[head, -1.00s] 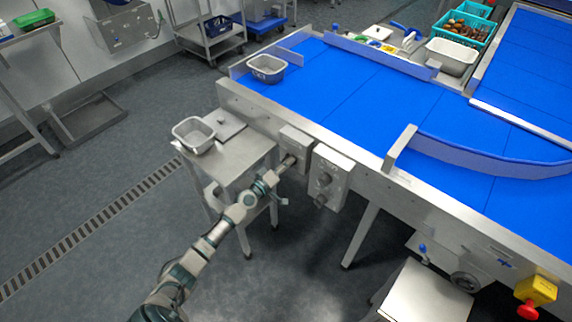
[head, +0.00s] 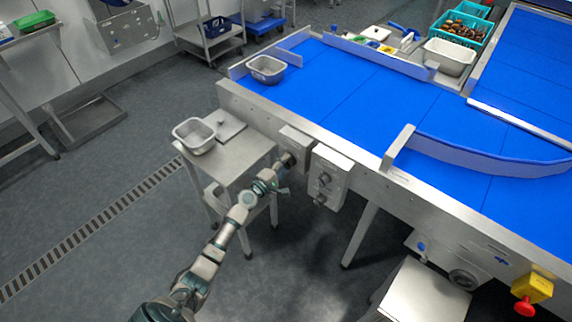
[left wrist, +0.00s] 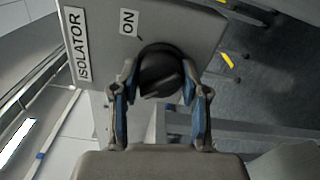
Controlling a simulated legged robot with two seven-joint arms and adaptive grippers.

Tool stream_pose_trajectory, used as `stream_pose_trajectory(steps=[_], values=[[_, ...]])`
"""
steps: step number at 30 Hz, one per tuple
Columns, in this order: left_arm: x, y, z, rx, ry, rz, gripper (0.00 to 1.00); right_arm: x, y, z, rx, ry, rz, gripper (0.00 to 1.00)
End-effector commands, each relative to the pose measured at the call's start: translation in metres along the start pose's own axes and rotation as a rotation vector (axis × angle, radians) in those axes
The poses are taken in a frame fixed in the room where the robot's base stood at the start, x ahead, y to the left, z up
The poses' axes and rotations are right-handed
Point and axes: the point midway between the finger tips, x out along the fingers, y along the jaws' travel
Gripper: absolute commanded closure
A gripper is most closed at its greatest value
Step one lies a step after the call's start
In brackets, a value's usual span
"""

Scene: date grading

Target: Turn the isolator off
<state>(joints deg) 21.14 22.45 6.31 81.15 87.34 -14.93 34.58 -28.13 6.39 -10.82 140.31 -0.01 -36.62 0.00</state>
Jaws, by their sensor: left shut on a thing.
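The isolator (left wrist: 100,20) is a grey box with an "ISOLATOR" label and an "ON" label, seen in the left wrist view. It also shows in the head view as a small box (head: 297,137) on the conveyor's side. Its dark round knob (left wrist: 162,75) sits between the fingers of my left gripper (left wrist: 160,92), which is shut on it. In the head view my left gripper (head: 285,163) reaches the front of that box and hides the knob. The pointer's exact setting is hard to tell. My right gripper is out of view.
A second control box (head: 330,177) with knobs hangs just right of the isolator. A small steel table (head: 235,160) with a metal pan (head: 194,135) stands to the left. The blue conveyor (head: 350,90) lies behind. A yellow box with a red button (head: 533,290) is at lower right.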

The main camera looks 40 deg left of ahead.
Motion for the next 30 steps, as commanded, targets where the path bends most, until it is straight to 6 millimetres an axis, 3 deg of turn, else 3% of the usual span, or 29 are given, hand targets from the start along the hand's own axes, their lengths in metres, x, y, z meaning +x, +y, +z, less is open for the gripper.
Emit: stream_pose_trajectory(steps=[17,18,20,30], values=[[-0.0015,-0.0059,-0.0022,-0.029,0.004,-0.009,0.90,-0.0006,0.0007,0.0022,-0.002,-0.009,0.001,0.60],[-0.0015,-0.0059,-0.0021,-0.029,0.004,-0.009,0.45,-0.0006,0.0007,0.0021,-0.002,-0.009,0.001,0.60],[-0.0014,-0.0055,-0.0019,-0.028,0.004,-0.008,0.30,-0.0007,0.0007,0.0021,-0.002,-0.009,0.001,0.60],[-0.0031,-0.0021,-0.0007,-0.026,0.002,-0.003,0.30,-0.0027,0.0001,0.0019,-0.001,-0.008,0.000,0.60]])
